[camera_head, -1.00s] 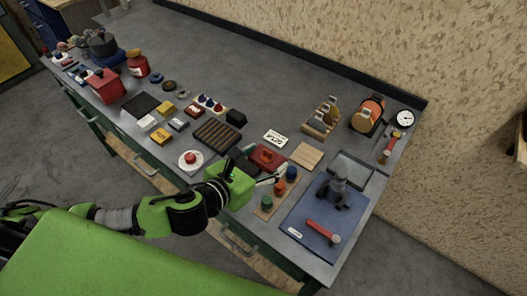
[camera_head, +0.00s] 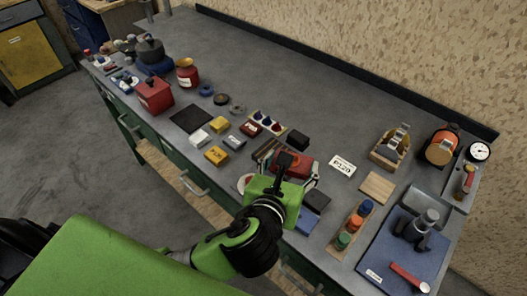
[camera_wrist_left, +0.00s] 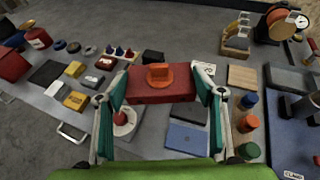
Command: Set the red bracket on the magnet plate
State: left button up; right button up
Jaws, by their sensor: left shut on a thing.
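My left gripper (camera_head: 284,172) is shut on the red bracket (camera_head: 291,165), a red block with an orange raised part on top. The wrist view shows the red bracket (camera_wrist_left: 150,91) level between the two fingertips (camera_wrist_left: 160,88), above the bench. A flat black square plate (camera_head: 190,118) lies bare on the bench, left of the gripper, and appears to be the magnet plate. It also shows at the left of the wrist view (camera_wrist_left: 47,73). My right gripper is in neither view.
Yellow, white and grey blocks (camera_head: 216,155) stand between the black plate and my gripper. A striped rack (camera_head: 264,150) is partly hidden by the gripper. A blue-grey pad (camera_wrist_left: 188,137) and a red knob on a white dish (camera_wrist_left: 121,120) lie below. Coloured jars (camera_head: 355,222) stand to the right.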

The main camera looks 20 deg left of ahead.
pick_arm(q)
jog(key=w+a+f, duration=0.2)
jog(key=w+f, duration=0.1)
jog(key=w+a+f, duration=0.2)
jog(key=w, duration=0.2)
jog(key=w+a+f, duration=0.2)
jog(key=w+f, duration=0.1)
jog(key=w, duration=0.1)
jog(key=shift+w+a+f+p, duration=0.1)
jog(key=shift+a+f+p, duration=0.1)
jog(key=shift+f+p, duration=0.15)
jog(key=shift+w+a+f, duration=0.1)
jog(key=shift+w+f, duration=0.25)
jog(key=shift+f, duration=0.05)
notch_tip(320, 180, down, 3)
jog(key=shift+w+a+f, duration=0.1)
jog(key=shift+a, duration=0.05)
jog(key=shift+f, duration=0.25)
jog(key=o, duration=1.3)
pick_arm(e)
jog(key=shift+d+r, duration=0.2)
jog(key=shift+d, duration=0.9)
